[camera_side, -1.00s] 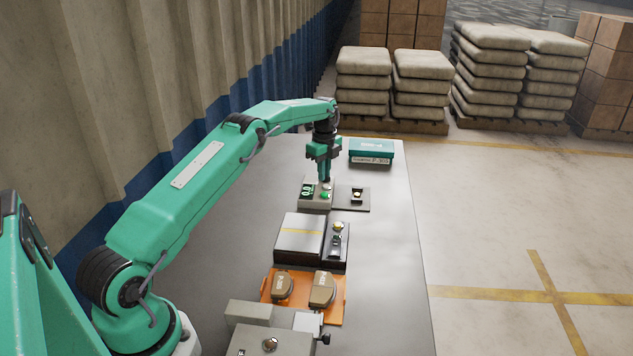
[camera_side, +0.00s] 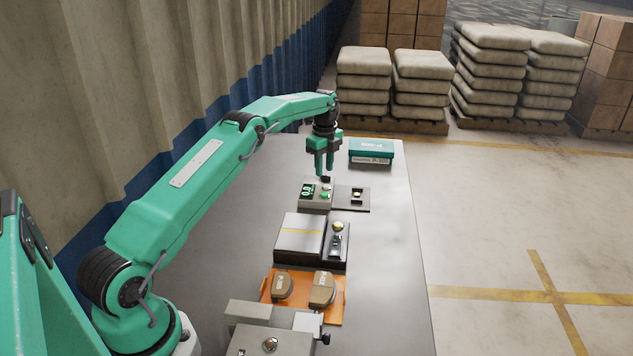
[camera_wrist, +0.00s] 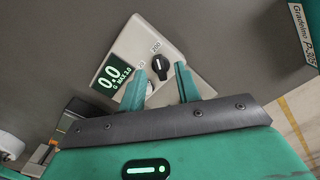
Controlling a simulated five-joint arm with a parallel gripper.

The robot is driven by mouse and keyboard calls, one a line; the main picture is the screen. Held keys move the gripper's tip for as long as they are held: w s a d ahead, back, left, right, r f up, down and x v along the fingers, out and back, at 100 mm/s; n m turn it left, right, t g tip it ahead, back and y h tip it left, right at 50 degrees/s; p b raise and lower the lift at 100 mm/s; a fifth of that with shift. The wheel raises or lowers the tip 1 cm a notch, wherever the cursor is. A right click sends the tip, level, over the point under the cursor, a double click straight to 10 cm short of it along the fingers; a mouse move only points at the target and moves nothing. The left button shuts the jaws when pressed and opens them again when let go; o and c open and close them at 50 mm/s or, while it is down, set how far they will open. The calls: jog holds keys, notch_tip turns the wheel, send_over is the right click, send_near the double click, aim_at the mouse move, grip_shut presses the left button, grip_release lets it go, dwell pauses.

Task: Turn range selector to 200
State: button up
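The meter (camera_wrist: 113,63) is a light grey box with a green display reading 0.0. In the side view the meter (camera_side: 317,205) stands on the table below my gripper (camera_side: 325,174). Its range selector (camera_wrist: 160,67) is a round black knob with a white line, with the labels 200 and 20 beside it. I cannot tell for sure which label the line points at. In the wrist view my gripper (camera_wrist: 160,68) is open, its two green fingers apart with the knob showing between their tips. It seems to hold nothing. A finger covers part of the meter.
A small dark plate (camera_side: 363,204) lies right of the meter, and a teal box (camera_side: 371,150) stands behind. Nearer are a grey block (camera_side: 300,237) and an orange tray (camera_side: 335,312) with two brown brake shoes. The table's right side is clear.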

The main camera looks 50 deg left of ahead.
aim_at(325, 175)
jog(key=shift+r, duration=2.95)
jog(key=s+d+r+n+t, duration=0.1)
jog(key=s+d+r+n, duration=0.1)
jog(key=d+r, duration=0.3)
jog(key=s+d+r+n, duration=0.2)
jog(key=d+r, duration=0.1)
jog(key=r, duration=0.4)
jog(key=s+d+r+n+t, duration=0.2)
jog(key=s+d+r+n, duration=0.2)
jog(key=s+d+r, duration=0.5)
jog(key=s+d+f+n+t, duration=0.1)
jog(key=s+d+f+n, duration=0.1)
jog(key=s, duration=0.6)
jog(key=s+d+f+n, duration=0.3)
jog(key=s+d, duration=0.1)
jog(key=s, duration=0.5)
jog(key=s+d+f+n+t, duration=0.1)
jog(key=s+d+f+n, duration=0.1)
jog(key=s, duration=0.6)
jog(key=shift+s+d+f+n+t, duration=0.3)
jog(key=shift+d+n, duration=0.2)
jog(key=shift+n, duration=0.1)
